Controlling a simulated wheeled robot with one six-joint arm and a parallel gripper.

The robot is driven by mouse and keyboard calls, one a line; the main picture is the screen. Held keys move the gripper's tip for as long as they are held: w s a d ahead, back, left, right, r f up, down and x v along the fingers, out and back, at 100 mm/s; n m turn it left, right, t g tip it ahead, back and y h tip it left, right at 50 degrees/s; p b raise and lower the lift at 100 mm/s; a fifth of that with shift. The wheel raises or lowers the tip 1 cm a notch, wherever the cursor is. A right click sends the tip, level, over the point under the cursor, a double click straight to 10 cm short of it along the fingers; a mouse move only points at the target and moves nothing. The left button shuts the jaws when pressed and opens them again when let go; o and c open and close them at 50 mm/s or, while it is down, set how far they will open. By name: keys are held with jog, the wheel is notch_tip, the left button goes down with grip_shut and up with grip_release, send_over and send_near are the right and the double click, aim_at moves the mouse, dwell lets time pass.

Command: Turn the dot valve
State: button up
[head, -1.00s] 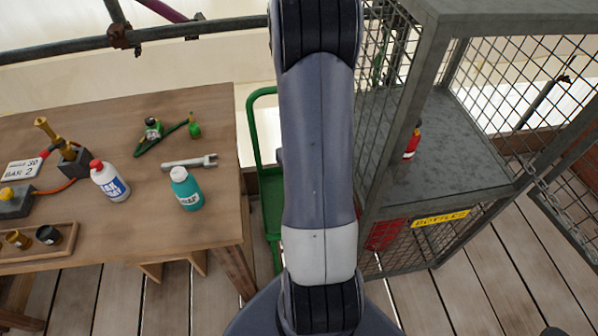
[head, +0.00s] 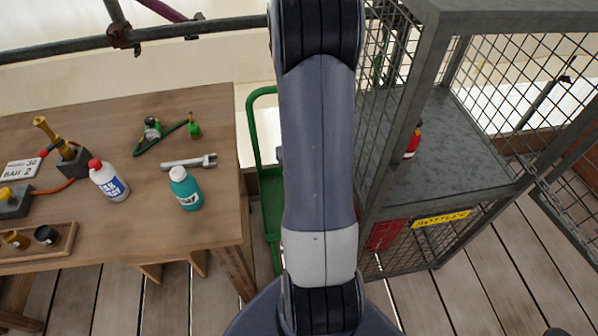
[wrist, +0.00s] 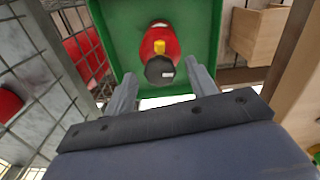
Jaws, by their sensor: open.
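No part is plainly marked as the dot valve, and I cannot tell which one it is. My gripper (wrist: 162,76) is open. Its two fingers are on either side of the black part in the picture, with nothing held. The gap in depth is unclear. In the head view my arm hides the gripper and the cylinder; part of the green trolley (head: 270,205) shows.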

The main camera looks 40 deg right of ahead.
jog(key=shift+r, duration=0.1)
notch_tip(320, 180, up, 11)
jog(key=shift+f, duration=0.2)
dwell(0.4)
notch_tip(320, 180, down, 11)
jog(key=shift+r, duration=0.1)
jog(key=shift+n+p, duration=0.3)
jog(key=shift+n, duration=0.2)
dwell(0.4)
